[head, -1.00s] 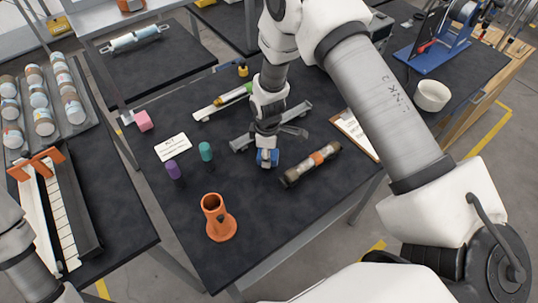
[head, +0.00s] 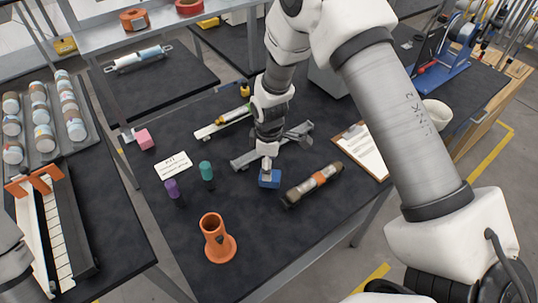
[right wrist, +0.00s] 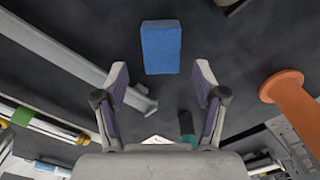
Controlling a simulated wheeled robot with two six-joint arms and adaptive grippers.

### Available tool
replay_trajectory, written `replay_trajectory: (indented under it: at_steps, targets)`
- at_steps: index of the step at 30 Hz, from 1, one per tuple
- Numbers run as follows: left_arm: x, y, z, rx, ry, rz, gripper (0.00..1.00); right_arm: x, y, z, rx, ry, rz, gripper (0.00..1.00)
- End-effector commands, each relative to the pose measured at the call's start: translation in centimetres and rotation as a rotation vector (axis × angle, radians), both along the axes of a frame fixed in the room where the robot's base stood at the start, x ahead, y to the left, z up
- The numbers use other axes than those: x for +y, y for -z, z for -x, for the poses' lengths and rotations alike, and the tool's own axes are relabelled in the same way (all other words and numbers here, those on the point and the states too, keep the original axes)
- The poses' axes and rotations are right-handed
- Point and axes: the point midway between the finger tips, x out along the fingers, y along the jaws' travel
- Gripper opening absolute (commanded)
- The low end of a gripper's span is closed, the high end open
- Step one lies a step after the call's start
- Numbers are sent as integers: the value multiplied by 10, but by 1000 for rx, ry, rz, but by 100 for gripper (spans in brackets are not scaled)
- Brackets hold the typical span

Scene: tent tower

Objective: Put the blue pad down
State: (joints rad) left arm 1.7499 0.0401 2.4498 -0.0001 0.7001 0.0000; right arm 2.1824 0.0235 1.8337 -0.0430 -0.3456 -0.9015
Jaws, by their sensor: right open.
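The blue pad (head: 269,180) lies on the dark table top, left of the dark tube with an orange band (head: 314,185). In the right wrist view the blue pad (right wrist: 160,47) is just beyond the fingertips, apart from both. My right gripper (right wrist: 162,80) is open and empty, with its purple-lined fingers spread. In the head view my right gripper (head: 268,163) is directly behind and above the pad. Part of my left arm shows at the left edge; its gripper is out of view.
A grey rail (head: 250,157) lies close behind the gripper. An orange holder (head: 216,238) stands in front. Purple (head: 172,189) and teal (head: 207,172) cylinders stand left, near a white card (head: 173,165). A clipboard (head: 362,148) lies right. The table between the pad and orange holder is clear.

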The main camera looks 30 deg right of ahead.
Motion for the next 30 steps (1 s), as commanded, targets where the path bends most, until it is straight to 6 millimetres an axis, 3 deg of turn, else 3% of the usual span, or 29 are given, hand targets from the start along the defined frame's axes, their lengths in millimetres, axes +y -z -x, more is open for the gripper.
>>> replay_trajectory:
  at_steps: [1, 6, 9, 25, 30]
  targets:
    - [0, 10, 0, 0, 0, 0, 40, 0, -11, -1, -6, 0, 0, 70]
    - [0, 19, 0, 0, 0, 0, 40, 0, -51, -1, -4, 0, -1, 70]
    - [0, 21, 0, 0, 0, 0, 40, 0, -64, 0, 0, 0, 0, 70]
    - [0, 20, 0, 0, 0, 0, 40, 0, -70, 0, 1, 0, 0, 70]
    - [0, -5, 0, 0, 0, 0, 40, 0, -96, 0, 0, 0, 0, 70]
